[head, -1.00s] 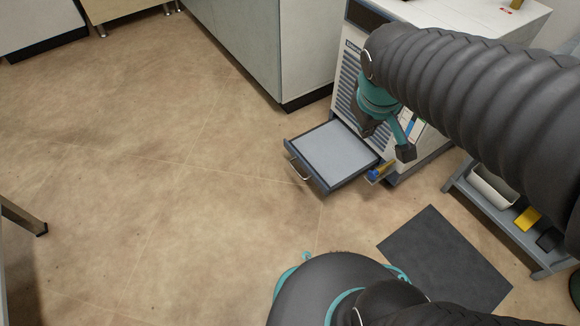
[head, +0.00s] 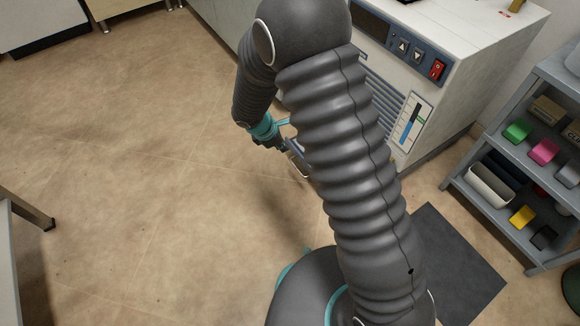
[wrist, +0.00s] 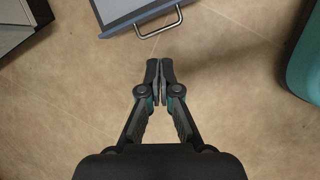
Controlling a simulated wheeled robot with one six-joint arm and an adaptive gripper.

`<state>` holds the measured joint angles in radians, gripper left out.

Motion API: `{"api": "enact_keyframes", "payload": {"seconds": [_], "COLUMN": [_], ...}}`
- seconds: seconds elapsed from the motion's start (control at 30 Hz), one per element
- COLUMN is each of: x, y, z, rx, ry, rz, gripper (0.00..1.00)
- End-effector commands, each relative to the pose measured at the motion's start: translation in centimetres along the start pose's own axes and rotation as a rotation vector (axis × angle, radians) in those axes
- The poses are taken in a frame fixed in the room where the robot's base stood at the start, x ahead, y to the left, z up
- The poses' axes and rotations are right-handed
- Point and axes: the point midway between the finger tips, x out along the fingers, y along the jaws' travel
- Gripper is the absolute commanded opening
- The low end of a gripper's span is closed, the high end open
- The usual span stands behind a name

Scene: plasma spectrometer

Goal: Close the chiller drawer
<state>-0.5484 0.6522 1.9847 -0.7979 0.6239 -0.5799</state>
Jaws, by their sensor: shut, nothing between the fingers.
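The chiller (head: 462,80) is a white cabinet with a dark control panel and a red switch, at the upper right of the head view. Its drawer stands out low at the front, mostly hidden behind my arm; its silver handle (head: 303,172) peeks out beside the arm. In the wrist view the drawer's dark blue front edge (wrist: 122,27) and curved handle (wrist: 160,24) show at the top. My gripper (wrist: 160,68) is shut and empty, its tips just short of the handle in the picture and apart from it. In the head view it points toward the handle.
A grey shelf rack (head: 470,140) with colored items and a white bin stands at the right. A dark mat (head: 455,260) lies on the floor before it. A table leg (head: 30,215) is at the left edge. The floor at left is clear.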

Motion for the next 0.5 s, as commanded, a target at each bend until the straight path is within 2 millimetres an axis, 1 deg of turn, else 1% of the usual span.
{"api": "enact_keyframes", "payload": {"seconds": [0.03,0.1,0.2,0.33,0.5], "x": [1.4,3.0,5.0,6.5,7.8], "y": [-0.3,-0.6,-1.1,-1.7,-1.9], "z": [-1.7,-3.6,-5.8,-7.5,-8.1], "rx": [-0.070,-0.159,-0.259,-0.339,-0.371], "ry": [-0.007,-0.013,-0.019,-0.023,-0.025], "rz": [-0.006,-0.006,-0.007,-0.007,-0.007], "gripper": [0.00,0.00,0.00,0.00,0.00]}}
